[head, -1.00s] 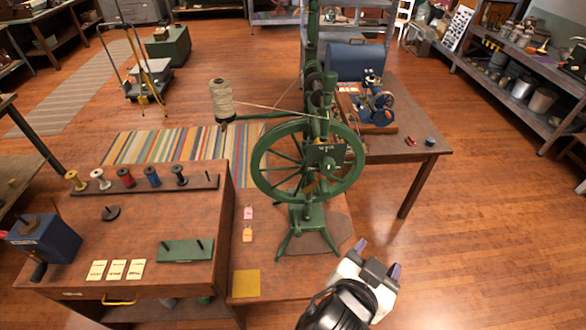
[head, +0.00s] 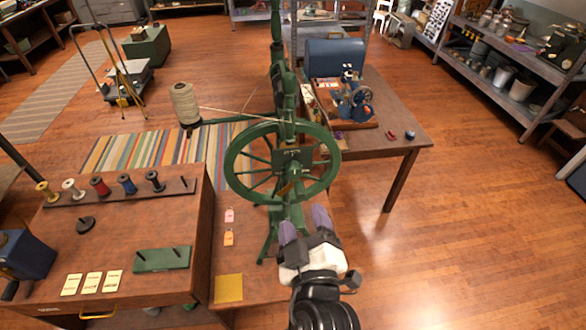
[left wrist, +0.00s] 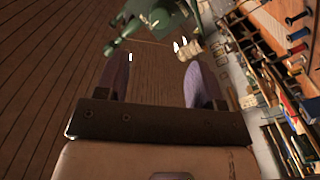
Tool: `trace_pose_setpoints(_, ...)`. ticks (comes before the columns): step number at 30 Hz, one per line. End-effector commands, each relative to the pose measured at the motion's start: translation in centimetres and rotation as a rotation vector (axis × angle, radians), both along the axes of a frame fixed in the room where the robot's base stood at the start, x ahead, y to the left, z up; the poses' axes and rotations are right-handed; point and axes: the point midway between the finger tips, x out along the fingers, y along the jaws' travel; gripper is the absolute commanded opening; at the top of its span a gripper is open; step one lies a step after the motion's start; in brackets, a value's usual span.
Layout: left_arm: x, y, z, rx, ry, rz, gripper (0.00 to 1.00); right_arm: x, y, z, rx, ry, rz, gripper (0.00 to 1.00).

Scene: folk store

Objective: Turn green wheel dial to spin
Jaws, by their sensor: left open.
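The green spinning wheel (head: 234,181) has an upright, spoked green wheel on a green stand. A dark green block sits at its hub (head: 291,163). My left gripper (head: 304,223) is open and empty, with its two purple fingertips just below the wheel's lower right rim. In the left wrist view the gripper (left wrist: 157,72) also shows open with nothing between its fingers. Green parts of the spinning wheel (left wrist: 160,15) show at the top of that view, beyond the fingers. I cannot tell whether the fingers touch the stand. My right gripper is not in view.
A cone of thread (head: 185,103) stands left of the wheel, with thread running across. A bench (head: 125,220) with several spools and a green pegged plate is at the left. A table (head: 400,130) with a blue machine stands behind at the right. Open floor lies right.

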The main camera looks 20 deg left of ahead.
Motion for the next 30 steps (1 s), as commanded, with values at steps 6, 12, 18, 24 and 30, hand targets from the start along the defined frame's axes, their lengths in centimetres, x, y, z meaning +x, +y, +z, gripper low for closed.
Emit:
trace_pose_setpoints(6,3.3,2.0,0.3,0.006,-0.001,0.003,0.62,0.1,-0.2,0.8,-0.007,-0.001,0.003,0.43)
trace_pose_setpoints(12,6.5,3.9,0.3,0.006,0.0,0.003,0.62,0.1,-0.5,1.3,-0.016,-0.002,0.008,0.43)
trace_pose_setpoints(18,9.0,5.3,0.2,0.005,0.002,0.002,0.62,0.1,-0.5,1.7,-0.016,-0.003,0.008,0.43)
trace_pose_setpoints(24,10.5,6.1,0.1,0.004,0.002,0.001,0.62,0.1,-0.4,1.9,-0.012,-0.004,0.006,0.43)
trace_pose_setpoints(30,11.0,6.4,0.1,0.003,0.001,0.001,0.62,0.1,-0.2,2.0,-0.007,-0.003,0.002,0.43)
